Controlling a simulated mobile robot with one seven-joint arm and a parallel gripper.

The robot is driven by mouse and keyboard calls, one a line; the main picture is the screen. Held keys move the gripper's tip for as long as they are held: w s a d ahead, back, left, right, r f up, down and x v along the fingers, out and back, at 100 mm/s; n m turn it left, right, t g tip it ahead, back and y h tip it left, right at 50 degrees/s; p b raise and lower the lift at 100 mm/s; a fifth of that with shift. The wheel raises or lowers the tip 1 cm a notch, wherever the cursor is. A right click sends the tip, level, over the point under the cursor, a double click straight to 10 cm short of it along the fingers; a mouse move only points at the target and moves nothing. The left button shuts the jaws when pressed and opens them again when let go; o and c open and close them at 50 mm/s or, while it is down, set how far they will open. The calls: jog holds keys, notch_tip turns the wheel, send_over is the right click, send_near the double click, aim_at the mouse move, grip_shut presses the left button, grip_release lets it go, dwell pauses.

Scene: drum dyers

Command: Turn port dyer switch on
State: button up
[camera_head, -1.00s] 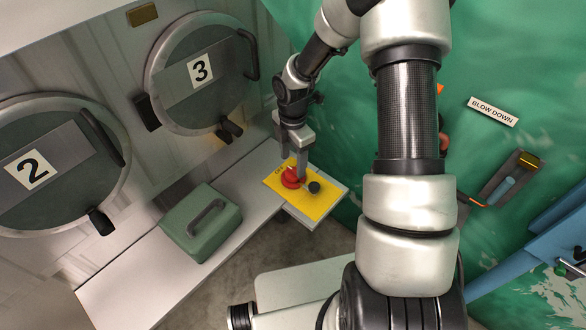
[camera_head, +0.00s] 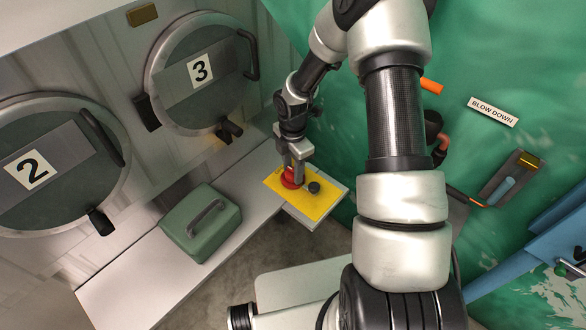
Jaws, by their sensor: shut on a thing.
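A yellow switch panel (camera_head: 318,205) lies on the end of the pale ledge, near the middle of the view. A red rotary switch (camera_head: 290,180) sits on it, with a small dark knob (camera_head: 314,187) to its right. My gripper (camera_head: 293,176) points down at the red switch and its fingers are shut on it. The fingers cover part of the switch, so its exact angle is hard to tell. Lettering on the panel is mostly hidden.
Round drum doors numbered 2 (camera_head: 55,165) and 3 (camera_head: 200,75) stand at the left. A green box with a handle (camera_head: 200,222) sits on the ledge (camera_head: 125,290), left of the panel. A green wall with a "BLOW DOWN" sign (camera_head: 493,111) and a blue structure (camera_head: 540,250) are at the right.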

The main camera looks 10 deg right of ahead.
aim_at(293, 170)
jog(key=shift+m, duration=0.4)
jog(key=m+b, duration=0.2)
jog(key=m, duration=0.1)
jog(key=shift+f+m, duration=0.1)
jog(key=shift+m, duration=0.2)
jog(key=m+b, duration=0.2)
jog(key=m, duration=0.2)
jog(key=shift+m, duration=0.3)
jog(key=m+b, duration=0.2)
jog(key=m, duration=0.2)
jog(key=shift+m+b, duration=0.8)
jog(key=shift+m, duration=1.7)
jog(key=o, duration=1)
jog(key=shift+o, duration=0.2)
jog(key=shift+r, duration=0.2)
notch_tip(293, 170, up, 17)
jog(key=p, duration=0.1)
jog(key=shift+r, duration=0.15)
